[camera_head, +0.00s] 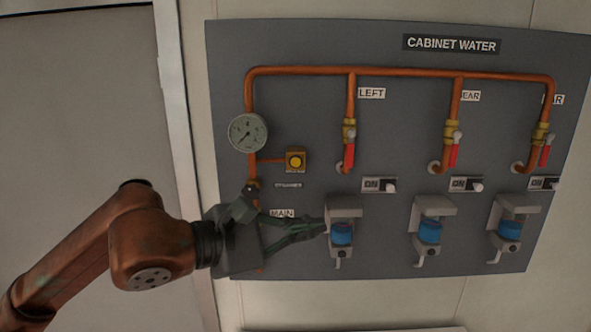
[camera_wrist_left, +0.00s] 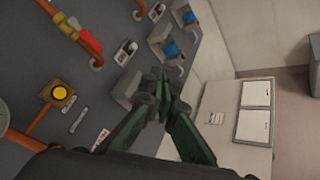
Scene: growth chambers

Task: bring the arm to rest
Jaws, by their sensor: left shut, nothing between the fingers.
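My left gripper (camera_head: 318,227) is shut and empty in front of the lower left part of the grey panel (camera_head: 400,270). In the head view its fingertips overlap the left edge of the leftmost bracket (camera_head: 344,208), which holds a blue part. I cannot tell whether they touch. In the left wrist view the closed fingertips (camera_wrist_left: 160,82) show in front of the bracket row. My left arm (camera_head: 150,240) reaches in from the left and hides part of the panel around the MAIN label (camera_head: 283,213). My right gripper is in neither view.
The CABINET WATER panel carries copper pipes (camera_head: 400,72), a gauge (camera_head: 248,133), a yellow button (camera_head: 295,160), red-handled valves (camera_head: 349,152) and ON switches (camera_head: 380,185). Two more brackets (camera_head: 432,210) stand to the right. A white cabinet (camera_wrist_left: 235,115) stands beyond the panel.

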